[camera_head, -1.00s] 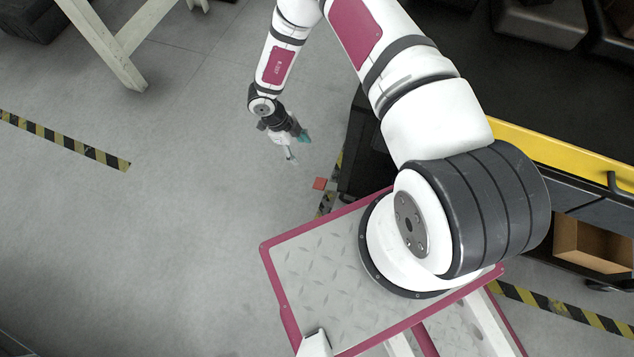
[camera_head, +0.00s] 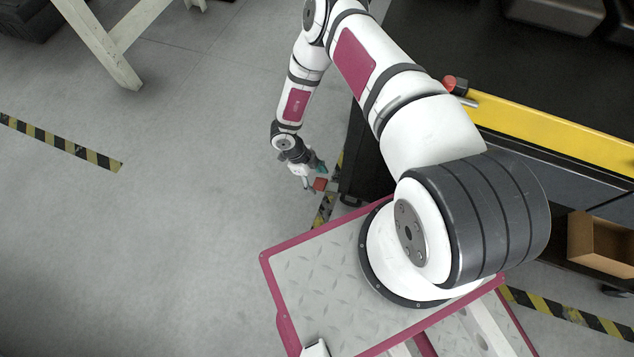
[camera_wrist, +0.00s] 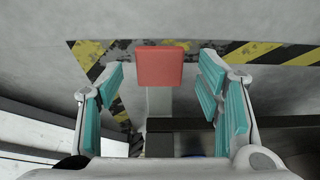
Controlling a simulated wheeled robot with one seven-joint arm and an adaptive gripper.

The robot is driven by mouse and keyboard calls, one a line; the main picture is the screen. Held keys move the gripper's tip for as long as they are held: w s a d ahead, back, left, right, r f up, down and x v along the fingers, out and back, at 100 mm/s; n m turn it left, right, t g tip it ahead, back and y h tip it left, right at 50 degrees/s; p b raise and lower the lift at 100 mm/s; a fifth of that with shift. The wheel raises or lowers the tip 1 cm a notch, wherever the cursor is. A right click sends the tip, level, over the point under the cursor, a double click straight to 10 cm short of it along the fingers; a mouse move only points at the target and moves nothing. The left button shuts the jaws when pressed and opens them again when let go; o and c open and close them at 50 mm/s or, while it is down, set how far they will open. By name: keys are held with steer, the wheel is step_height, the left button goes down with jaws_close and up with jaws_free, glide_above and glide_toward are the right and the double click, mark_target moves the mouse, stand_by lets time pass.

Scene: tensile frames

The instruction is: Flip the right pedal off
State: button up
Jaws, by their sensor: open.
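A red pedal (camera_wrist: 160,66) on a grey stem shows in the wrist view, centred between the finger pads and a little beyond them. In the head view the red pedal (camera_head: 320,184) is low beside the dark bench's corner. My gripper (camera_head: 313,175) is right at the pedal, near the floor. In the wrist view my gripper (camera_wrist: 160,98) has its teal-padded fingers spread on both sides of the pedal. It is open and holds nothing. I cannot tell whether a finger touches the pedal. No second pedal is in view.
The dark bench with a yellow edge (camera_head: 560,129) stands at the right. Striped floor tape (camera_head: 324,208) runs under the pedal area. A cardboard box (camera_head: 598,240) sits at the right. A white trestle leg (camera_head: 108,50) is at upper left. The floor on the left is open.

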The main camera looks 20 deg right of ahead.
steer(key=shift+s+d+f, duration=0.15)
steer(key=shift+f, duration=0.4)
